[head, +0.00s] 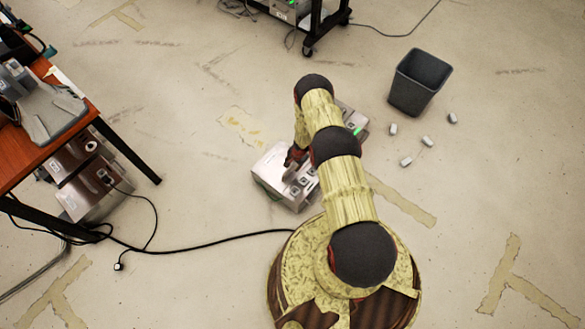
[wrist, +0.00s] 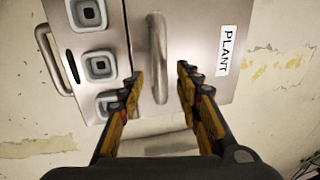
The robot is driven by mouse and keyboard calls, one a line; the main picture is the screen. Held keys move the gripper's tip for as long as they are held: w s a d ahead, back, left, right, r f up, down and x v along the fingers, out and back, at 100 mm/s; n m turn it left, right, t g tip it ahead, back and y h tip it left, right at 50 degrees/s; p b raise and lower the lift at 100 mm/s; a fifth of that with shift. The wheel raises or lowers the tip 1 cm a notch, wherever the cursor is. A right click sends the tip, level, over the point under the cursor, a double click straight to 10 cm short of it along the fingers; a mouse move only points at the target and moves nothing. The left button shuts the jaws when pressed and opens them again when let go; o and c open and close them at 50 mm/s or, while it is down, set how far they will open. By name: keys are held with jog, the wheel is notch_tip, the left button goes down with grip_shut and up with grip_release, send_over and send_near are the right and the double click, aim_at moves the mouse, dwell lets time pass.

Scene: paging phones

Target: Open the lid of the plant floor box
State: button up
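The plant floor box (head: 268,170) is a pale metal box on the floor, partly hidden by my arm in the head view. In the wrist view, its lid (wrist: 195,45) is a flat metal panel with a "PLANT" label (wrist: 229,50) and a raised bar handle (wrist: 157,55). The lid looks closed. A strip with several square sockets (wrist: 100,66) lies left of the lid. My gripper (wrist: 161,76) is open over the box, with one finger on each side of the handle's near end. I cannot tell whether either finger touches it. The gripper is small and dark in the head view (head: 294,157).
Another device with a green light (head: 355,130) is partly hidden behind my arm. A dark bin (head: 419,82) and several small white blocks (head: 406,161) are to the right. A desk (head: 40,140) stands left, and a black cable (head: 215,243) crosses the floor.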

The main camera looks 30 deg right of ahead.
jog(key=shift+w+a+f, duration=0.1)
jog(key=shift+w+f, duration=0.1)
jog(key=shift+f, duration=0.8)
jog(key=shift+c, duration=1.3)
grip_shut()
